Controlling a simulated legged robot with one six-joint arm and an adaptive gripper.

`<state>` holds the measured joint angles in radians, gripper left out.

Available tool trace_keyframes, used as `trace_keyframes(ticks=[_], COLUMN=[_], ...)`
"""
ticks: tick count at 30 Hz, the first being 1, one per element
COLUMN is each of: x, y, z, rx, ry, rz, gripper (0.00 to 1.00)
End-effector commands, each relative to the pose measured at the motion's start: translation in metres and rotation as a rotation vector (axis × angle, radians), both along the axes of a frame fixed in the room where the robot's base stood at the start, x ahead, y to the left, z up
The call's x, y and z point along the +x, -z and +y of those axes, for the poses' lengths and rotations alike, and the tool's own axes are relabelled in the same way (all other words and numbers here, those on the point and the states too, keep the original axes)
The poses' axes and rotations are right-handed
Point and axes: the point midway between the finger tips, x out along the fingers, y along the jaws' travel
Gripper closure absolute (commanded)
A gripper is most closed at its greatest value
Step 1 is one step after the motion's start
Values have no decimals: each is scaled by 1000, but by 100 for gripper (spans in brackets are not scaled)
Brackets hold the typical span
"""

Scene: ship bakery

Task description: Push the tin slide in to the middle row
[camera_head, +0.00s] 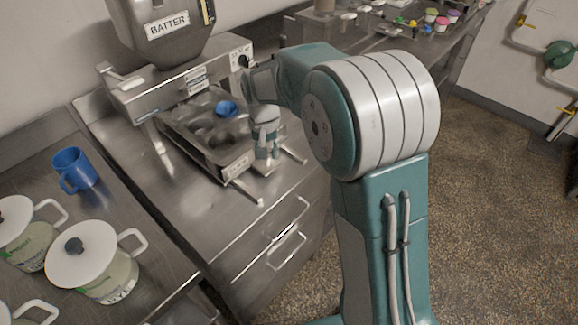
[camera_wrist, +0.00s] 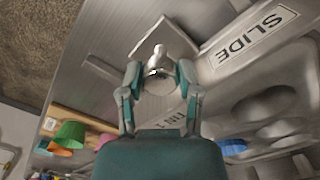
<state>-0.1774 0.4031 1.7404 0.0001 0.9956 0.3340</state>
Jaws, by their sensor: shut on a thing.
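The tin slide (camera_head: 228,172) is a metal tray with round cup hollows, lying under the batter machine on the steel counter. In the wrist view the word SLIDE shows on its front edge (camera_wrist: 258,36), with the hollows behind it at the right. My gripper (camera_head: 266,152) is at the slide's right front corner, pointing down. In the wrist view my gripper (camera_wrist: 159,74) has its two fingers closed around a pale metal knob (camera_wrist: 158,60) beside the slide's edge. How the knob joins the slide is hard to see.
The batter machine (camera_head: 180,85) with its hopper (camera_head: 165,28) stands over the slide. A blue cup-like piece (camera_head: 227,108) is at the slide's rear. A blue mug (camera_head: 74,170) and white-lidded pots (camera_head: 95,262) stand at left. The counter's front (camera_head: 215,215) is clear.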

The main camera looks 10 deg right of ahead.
Motion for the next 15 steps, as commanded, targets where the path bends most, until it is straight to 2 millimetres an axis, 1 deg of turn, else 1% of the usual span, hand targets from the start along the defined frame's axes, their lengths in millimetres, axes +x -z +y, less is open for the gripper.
trace_keyframes(ticks=[1,6,9,15], x=[10,38,50,67], y=[4,4,4,4], z=[8,28,37,48], rx=[-1,-2,-2,-2], ry=[-2,-1,0,0], rz=[5,6,7,7], gripper=[100,100,100,100])
